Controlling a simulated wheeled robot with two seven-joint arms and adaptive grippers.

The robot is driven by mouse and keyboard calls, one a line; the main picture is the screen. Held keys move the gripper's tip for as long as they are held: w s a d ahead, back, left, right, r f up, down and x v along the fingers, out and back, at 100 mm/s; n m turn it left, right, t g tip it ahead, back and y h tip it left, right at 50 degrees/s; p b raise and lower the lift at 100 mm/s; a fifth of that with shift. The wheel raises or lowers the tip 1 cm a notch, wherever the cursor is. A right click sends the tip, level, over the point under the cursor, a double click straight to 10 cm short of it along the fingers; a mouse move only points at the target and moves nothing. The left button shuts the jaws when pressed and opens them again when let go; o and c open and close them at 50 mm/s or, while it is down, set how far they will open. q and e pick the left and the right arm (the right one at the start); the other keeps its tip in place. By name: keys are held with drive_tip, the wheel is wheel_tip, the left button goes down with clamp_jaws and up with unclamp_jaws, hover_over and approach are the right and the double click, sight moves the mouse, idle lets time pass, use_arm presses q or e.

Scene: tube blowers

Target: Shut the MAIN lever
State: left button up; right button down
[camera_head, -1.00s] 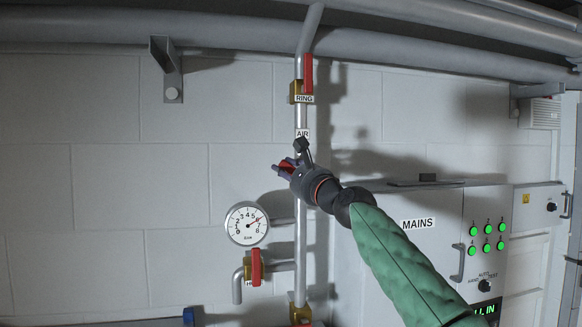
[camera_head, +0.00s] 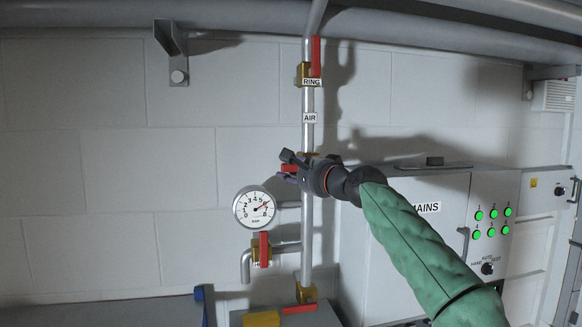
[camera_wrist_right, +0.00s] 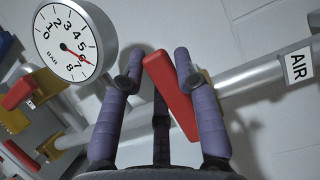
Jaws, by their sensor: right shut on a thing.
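A red lever (camera_wrist_right: 172,95) stands between the purple fingers of my right gripper (camera_wrist_right: 156,68) in the right wrist view. It lies across the grey air pipe (camera_wrist_right: 262,72), roughly at right angles to it. In the head view my right gripper (camera_head: 291,170) is at the middle of the vertical pipe (camera_head: 307,225), below the AIR label (camera_head: 310,118). It is shut on the red lever, which shows only in part there. Much of the lever's valve body is hidden by the gripper, and no MAIN label can be read. My left gripper is out of view.
A RING valve with a red lever (camera_head: 316,57) sits higher on the pipe. A round gauge (camera_head: 255,207) and another red-levered valve (camera_head: 264,248) are close below left. A red lever (camera_head: 299,309) lies across the pipe's foot. The MAINS cabinet (camera_head: 400,255) stands at right.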

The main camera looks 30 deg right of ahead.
drive_tip(key=shift+w+f, duration=0.1)
drive_tip(key=shift+f, duration=0.1)
drive_tip(key=c, duration=1.2)
unclamp_jaws()
drive_tip(key=shift+o, duration=0.2)
drive_tip(key=shift+d, duration=0.1)
drive_tip(key=shift+r, duration=0.1)
drive_tip(key=shift+s, duration=0.5)
drive_tip(key=s+d, duration=0.1)
drive_tip(key=s, duration=0.9)
drive_tip(key=shift+s+d, duration=0.4)
